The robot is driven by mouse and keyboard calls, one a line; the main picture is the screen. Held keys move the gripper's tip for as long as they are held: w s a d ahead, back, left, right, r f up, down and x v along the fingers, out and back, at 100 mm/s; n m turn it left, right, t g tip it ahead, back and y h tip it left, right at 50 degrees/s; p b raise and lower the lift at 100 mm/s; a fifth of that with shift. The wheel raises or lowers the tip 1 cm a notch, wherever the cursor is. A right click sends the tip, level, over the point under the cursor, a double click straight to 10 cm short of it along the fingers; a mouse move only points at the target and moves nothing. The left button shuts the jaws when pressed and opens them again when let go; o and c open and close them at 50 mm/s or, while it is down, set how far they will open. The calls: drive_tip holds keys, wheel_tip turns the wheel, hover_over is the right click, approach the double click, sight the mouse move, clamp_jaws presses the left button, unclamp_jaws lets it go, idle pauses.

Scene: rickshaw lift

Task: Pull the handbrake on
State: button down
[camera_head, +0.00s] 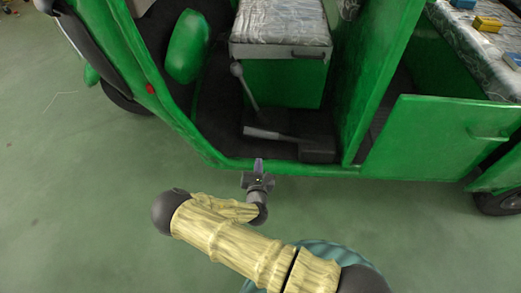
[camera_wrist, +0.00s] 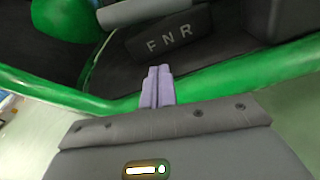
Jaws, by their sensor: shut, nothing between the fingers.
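A low lever with a light grey grip (camera_head: 262,133) lies nearly flat on the dark cab floor, its rod running right toward a dark box (camera_head: 317,150). I take this for the handbrake. In the wrist view a light grey grip (camera_wrist: 130,12) shows at the top, beside the dark box marked F N R (camera_wrist: 168,38). A second lever with a round knob (camera_head: 237,70) stands tilted behind it.
The green sill (camera_head: 230,163) runs between my gripper and the cab floor. A green door panel (camera_head: 440,140) is at right, a seat (camera_head: 281,22) at the back and a green rounded part (camera_head: 187,46) at left. The floor outside (camera_head: 70,200) is clear.

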sight(281, 137)
drive_tip(key=w+b, duration=0.1)
drive_tip(key=w, duration=0.2)
drive_tip(key=w+f+b, duration=0.1)
drive_tip(key=w, duration=0.2)
drive_tip(key=w+b, duration=0.1)
drive_tip(key=w, duration=0.2)
drive_tip(key=shift+w+f+b, duration=0.25)
drive_tip(key=shift+f+b, duration=0.05)
drive_tip(key=shift+b, duration=0.1)
drive_tip(key=shift+r, duration=0.4)
drive_tip(key=shift+s+d+r+b, duration=0.2)
drive_tip(key=shift+d+r, duration=0.05)
drive_tip(key=shift+r, duration=0.55)
drive_tip(key=shift+s+d+r+b, duration=0.15)
drive_tip(key=shift+d+r+b, duration=0.05)
drive_tip(key=shift+r, duration=0.6)
drive_tip(key=shift+r, duration=0.2)
